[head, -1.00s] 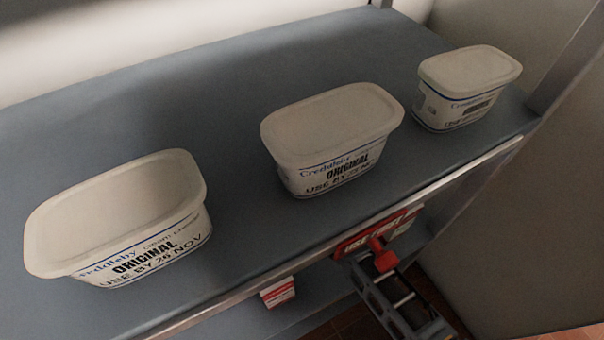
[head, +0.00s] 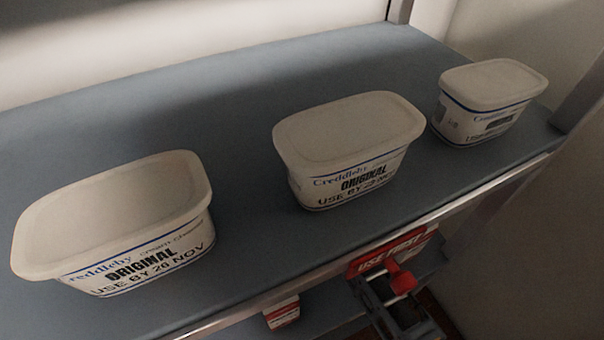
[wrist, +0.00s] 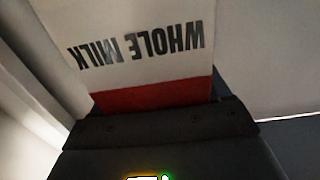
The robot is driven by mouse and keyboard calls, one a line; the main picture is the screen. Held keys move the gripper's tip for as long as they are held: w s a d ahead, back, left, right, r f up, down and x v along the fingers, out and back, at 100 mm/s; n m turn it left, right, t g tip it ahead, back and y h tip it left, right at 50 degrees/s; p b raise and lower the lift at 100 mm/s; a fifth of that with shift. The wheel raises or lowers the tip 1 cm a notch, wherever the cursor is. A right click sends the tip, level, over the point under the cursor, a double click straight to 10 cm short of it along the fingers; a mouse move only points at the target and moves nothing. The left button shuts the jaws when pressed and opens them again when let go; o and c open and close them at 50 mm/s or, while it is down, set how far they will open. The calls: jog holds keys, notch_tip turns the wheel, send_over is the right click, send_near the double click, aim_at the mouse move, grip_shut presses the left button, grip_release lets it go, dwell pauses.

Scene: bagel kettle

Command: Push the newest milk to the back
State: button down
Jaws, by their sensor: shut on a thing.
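A milk carton (wrist: 140,45) fills the upper middle of the wrist view. It is white with a red band, and its WHOLE MILK lettering shows upside down. My gripper (wrist: 160,125) is the dark shape directly against the red band, and it is shut on the carton. The carton's far end and the finger contact are hidden. In the head view, a dark part of my arm with a red piece shows below the shelf edge, and the carton cannot be made out there. No use-by date on the milk is legible.
Three white cream cheese tubs stand on the upper grey shelf: left (head: 112,220), middle (head: 348,150) and right (head: 490,100). A red USE FIRST sign (head: 375,255) hangs below its front edge. A small red-and-white item (head: 283,313) shows lower down. A wall closes the right side.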

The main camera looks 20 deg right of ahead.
jog(key=w+b, duration=0.2)
jog(key=w, duration=0.1)
jog(key=shift+w, duration=0.2)
dwell(0.7)
